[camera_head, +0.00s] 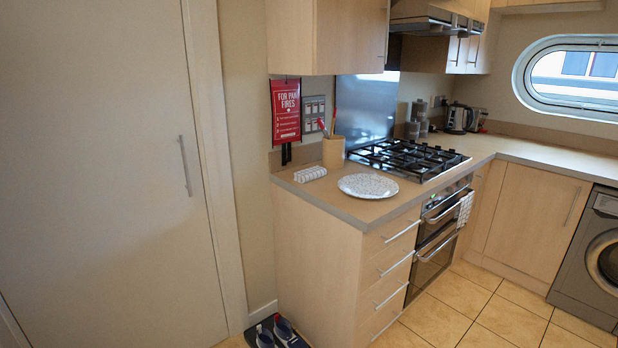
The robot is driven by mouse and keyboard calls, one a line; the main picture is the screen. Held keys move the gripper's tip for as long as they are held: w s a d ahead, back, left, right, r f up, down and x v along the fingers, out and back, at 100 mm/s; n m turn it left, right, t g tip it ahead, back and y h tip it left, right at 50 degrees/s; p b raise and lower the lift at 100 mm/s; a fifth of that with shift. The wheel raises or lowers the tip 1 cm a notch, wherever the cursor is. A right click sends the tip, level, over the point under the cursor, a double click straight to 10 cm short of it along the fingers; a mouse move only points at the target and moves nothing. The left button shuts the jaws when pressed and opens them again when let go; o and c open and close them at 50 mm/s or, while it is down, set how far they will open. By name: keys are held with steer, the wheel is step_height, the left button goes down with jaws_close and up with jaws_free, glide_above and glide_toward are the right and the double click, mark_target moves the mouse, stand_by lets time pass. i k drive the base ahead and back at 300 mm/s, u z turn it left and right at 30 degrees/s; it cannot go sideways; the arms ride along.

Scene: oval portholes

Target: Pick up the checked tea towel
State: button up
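A small rolled cloth (310,173), white with dark checks, lies on the left end of the counter, near the wall. It looks like the checked tea towel. A second cloth (465,208), pale with a faint pattern, hangs from the oven handle; its pattern is too small to tell. My gripper and arm are not in view.
A speckled plate (368,186) lies right of the rolled cloth. A utensil pot (333,152) stands behind, beside the gas hob (407,158). Wall cabinets (330,38) overhang the counter (345,210). Shoes (284,333) sit on the floor. The tiled floor (480,310) at right is clear.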

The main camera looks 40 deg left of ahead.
mark_target(306, 175)
steer(key=z, duration=1)
steer(key=i, duration=0.1)
steer(key=u, duration=2.6)
steer(key=k, duration=0.9)
steer(key=u, duration=0.2)
steer(key=i, duration=0.9)
steer(key=z, duration=0.1)
